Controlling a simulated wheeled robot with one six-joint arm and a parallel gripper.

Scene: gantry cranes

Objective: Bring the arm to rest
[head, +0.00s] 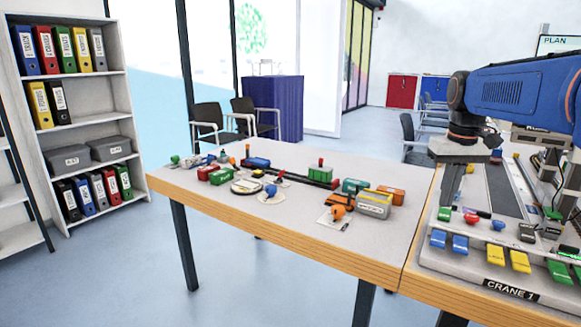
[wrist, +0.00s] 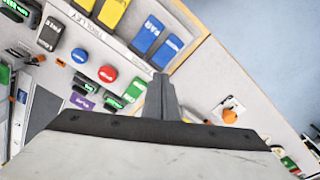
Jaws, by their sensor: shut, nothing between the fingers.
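My blue and black arm (head: 520,90) reaches in from the right in the head view and bends down at its wrist. My gripper (head: 447,200) points down over the left part of the crane panel (head: 420,252), marked CRANE 1. In the wrist view my gripper (wrist: 160,80) shows as one grey finger shape, shut and empty, beside the panel's edge. Whether it touches the panel cannot be told. The panel carries blue buttons (head: 460,244), yellow buttons (head: 520,261), and a red round button (head: 471,218).
The left table (head: 225,225) holds a model with small wagons (head: 295,178), a grey-yellow box (head: 373,204) and an orange knob (head: 338,212). A shelf with binders (head: 70,100) stands at the far left. Chairs (head: 208,122) stand behind the table. The floor at the left is clear.

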